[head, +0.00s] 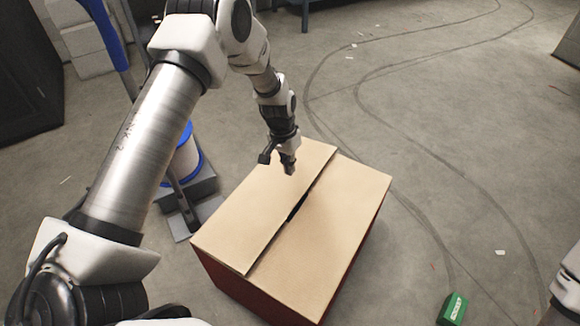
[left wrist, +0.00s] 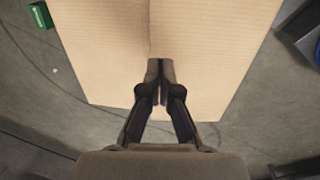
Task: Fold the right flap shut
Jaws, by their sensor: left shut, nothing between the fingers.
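A red-sided box (head: 225,283) stands on the floor with two tan cardboard flaps over its top. The right flap (head: 325,235) lies about flat across the right half, and the left flap (head: 250,210) covers the left half. A narrow seam with a dark slit in its middle runs between them. My left gripper (head: 288,168) is shut and empty, pointing down at the far part of the left flap. In the left wrist view its fingers (left wrist: 160,88) are together close to the seam, with the right flap (left wrist: 105,55) on the left; contact cannot be told.
A small green box (head: 453,308) lies on the floor at the lower right. A blue-rimmed cylinder (head: 186,155) and a grey base stand left of the box. Part of my right arm shows at the right edge. The floor to the right is mostly clear.

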